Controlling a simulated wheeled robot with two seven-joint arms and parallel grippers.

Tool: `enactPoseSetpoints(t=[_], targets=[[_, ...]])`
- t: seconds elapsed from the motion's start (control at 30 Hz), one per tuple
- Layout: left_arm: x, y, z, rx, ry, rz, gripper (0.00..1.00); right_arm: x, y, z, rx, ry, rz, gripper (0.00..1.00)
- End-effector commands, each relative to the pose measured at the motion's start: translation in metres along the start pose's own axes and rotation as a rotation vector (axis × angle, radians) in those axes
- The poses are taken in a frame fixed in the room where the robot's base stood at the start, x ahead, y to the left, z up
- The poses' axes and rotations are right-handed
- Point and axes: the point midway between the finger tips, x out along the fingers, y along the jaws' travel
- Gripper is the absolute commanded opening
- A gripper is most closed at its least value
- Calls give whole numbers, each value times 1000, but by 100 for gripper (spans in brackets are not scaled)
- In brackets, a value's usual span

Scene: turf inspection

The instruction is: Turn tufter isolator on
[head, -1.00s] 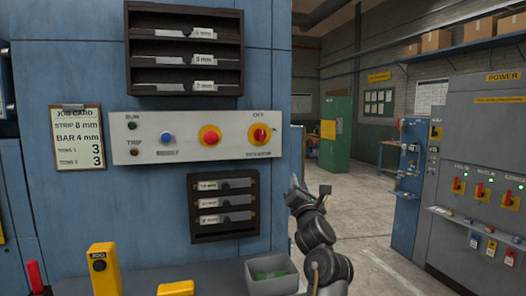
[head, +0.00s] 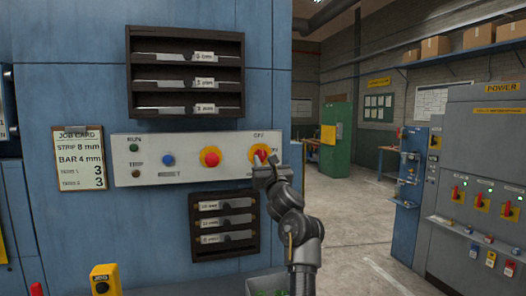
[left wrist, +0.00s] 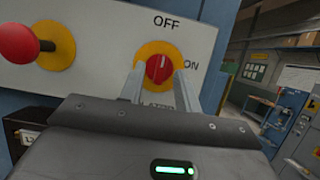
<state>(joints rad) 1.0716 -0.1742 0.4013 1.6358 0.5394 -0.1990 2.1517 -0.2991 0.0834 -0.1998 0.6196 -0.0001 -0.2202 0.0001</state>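The tufter isolator (head: 254,153) is a red rotary knob on a yellow disc, at the right end of the pale control panel (head: 139,148). In the left wrist view the isolator knob (left wrist: 158,68) has a white mark pointing up toward the OFF label; ON is printed to its right. My left gripper (head: 261,164) is in front of the knob and partly hides it in the head view. In the left wrist view the fingers of my left gripper (left wrist: 159,80) are apart, one on each side of the knob. Whether they touch it I cannot tell. My right gripper is not visible.
A red push button (head: 210,156) on a yellow disc sits left of the isolator, with a blue button (head: 168,160) farther left. A dark rack (head: 223,246) is below the panel. Open floor (head: 352,215) lies to the right, before grey power cabinets (head: 470,150).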

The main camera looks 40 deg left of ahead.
Motion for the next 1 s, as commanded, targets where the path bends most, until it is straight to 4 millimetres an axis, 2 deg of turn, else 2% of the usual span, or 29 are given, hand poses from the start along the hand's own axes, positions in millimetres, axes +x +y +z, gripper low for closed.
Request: enactPoseSetpoints(t=[0.03, 0.2, 0.53, 0.8, 1.0], targets=[[8, 0, 4, 3, 0, 0, 33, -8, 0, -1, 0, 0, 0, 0], [22, 0, 1, 2, 1, -1, 33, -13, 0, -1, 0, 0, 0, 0], [24, 0, -1, 1, 0, 0, 33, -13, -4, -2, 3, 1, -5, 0], [24, 0, -1, 1, 0, -1, 0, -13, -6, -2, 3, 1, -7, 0], [24, 0, -1, 3, 0, -2, 0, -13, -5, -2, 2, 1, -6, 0]])
